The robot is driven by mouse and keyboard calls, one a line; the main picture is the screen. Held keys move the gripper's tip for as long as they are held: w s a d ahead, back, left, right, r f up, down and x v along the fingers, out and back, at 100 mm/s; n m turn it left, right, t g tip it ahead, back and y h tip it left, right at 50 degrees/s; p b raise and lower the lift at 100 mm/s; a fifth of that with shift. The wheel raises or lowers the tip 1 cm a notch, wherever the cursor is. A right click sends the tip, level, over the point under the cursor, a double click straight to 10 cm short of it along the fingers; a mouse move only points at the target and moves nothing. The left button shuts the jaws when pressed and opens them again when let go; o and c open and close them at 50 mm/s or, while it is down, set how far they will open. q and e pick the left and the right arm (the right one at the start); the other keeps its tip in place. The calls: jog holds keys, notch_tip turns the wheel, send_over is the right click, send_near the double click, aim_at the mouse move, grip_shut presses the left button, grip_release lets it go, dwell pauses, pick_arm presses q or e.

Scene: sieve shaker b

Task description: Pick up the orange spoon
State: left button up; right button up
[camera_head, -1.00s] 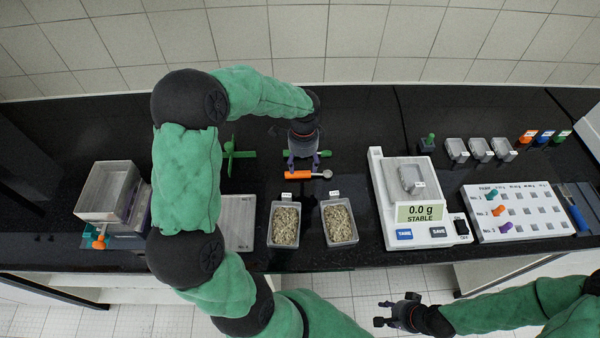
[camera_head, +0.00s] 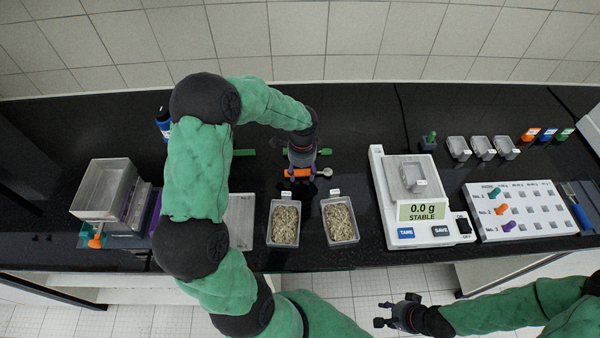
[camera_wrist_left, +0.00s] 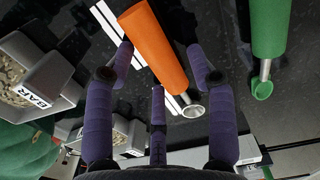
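The orange spoon (camera_head: 290,173) lies on the black bench behind the two grain trays, its metal bowl to the right. My left gripper (camera_head: 299,173) is over its handle and partly hides it in the head view. In the left wrist view, the orange handle (camera_wrist_left: 158,45) passes between the spread purple fingers (camera_wrist_left: 160,75) of my left gripper. A gap shows on both sides of the handle, so the gripper is open. My right gripper (camera_head: 378,314) is low in front of the bench, its fingers apart and empty.
A green-handled spoon (camera_head: 325,152) lies just behind the orange one. Two grain trays (camera_head: 285,243) (camera_head: 341,241) stand in front. A balance (camera_head: 428,235) reading 0.0 g stands to the right, and stacked sieve boxes (camera_head: 103,190) stand at the left.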

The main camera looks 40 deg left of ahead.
pick_arm(q)
jog(key=c, duration=0.7)
jog(key=shift+o, duration=0.2)
